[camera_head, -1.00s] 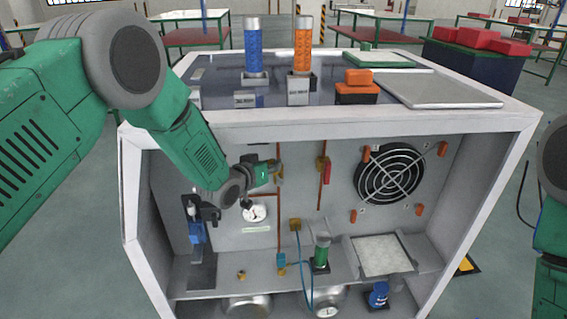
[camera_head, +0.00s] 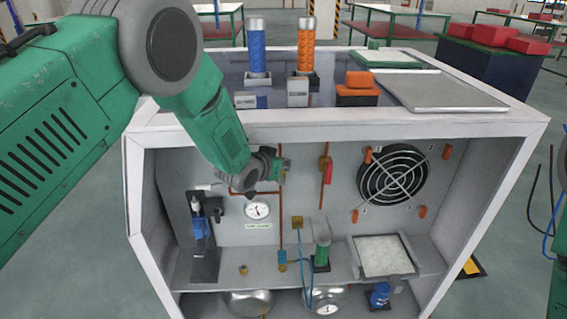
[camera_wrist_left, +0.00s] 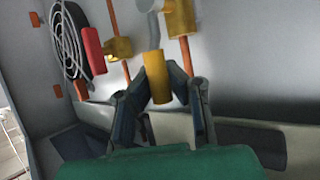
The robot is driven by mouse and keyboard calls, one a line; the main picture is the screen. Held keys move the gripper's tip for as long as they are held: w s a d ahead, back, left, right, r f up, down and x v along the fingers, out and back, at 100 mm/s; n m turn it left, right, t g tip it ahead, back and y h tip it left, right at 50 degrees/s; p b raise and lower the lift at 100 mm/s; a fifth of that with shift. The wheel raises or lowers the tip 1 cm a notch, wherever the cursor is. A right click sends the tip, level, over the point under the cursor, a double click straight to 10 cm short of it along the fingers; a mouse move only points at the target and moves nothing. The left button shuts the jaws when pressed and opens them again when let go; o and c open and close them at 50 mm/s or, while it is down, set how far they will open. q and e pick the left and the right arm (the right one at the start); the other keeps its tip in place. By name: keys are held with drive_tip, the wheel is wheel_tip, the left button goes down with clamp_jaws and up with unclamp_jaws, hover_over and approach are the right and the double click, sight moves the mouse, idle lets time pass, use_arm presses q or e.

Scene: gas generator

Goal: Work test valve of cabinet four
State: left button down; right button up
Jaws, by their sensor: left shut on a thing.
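In the left wrist view, my left gripper (camera_wrist_left: 158,88) is shut on a yellow valve handle (camera_wrist_left: 157,78), its two fingers on either side of it. The handle hangs below a yellow valve body on a copper pipe (camera_wrist_left: 187,58). In the head view, my left gripper (camera_head: 279,172) is at this valve on the back panel of the open cabinet (camera_head: 460,128), and mostly hides it. To its right is another valve with a red handle (camera_head: 328,172), also seen in the wrist view (camera_wrist_left: 92,50). My right gripper is out of view.
A pressure gauge (camera_head: 257,210) sits below my left gripper. A round black fan (camera_head: 393,174) is on the right of the panel. A green-topped cylinder (camera_head: 322,248) and a white filter tray (camera_head: 384,256) occupy the shelf. The cabinet's white top edge runs under my left arm.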

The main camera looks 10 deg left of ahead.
use_arm(q)
drive_tip(key=shift+s+d+f, duration=0.1)
drive_tip(key=shift+s+f, duration=0.35)
drive_tip(key=shift+f, duration=0.35)
drive_tip(key=c, duration=1.5)
unclamp_jaws()
drive_tip(key=shift+w+r, duration=0.2)
drive_tip(key=shift+r, duration=0.1)
drive_tip(key=shift+s+r, duration=0.1)
drive_tip(key=shift+s, duration=0.05)
drive_tip(key=v, duration=1.1)
drive_tip(key=shift+s+r, duration=0.1)
drive_tip(key=shift+s, duration=0.05)
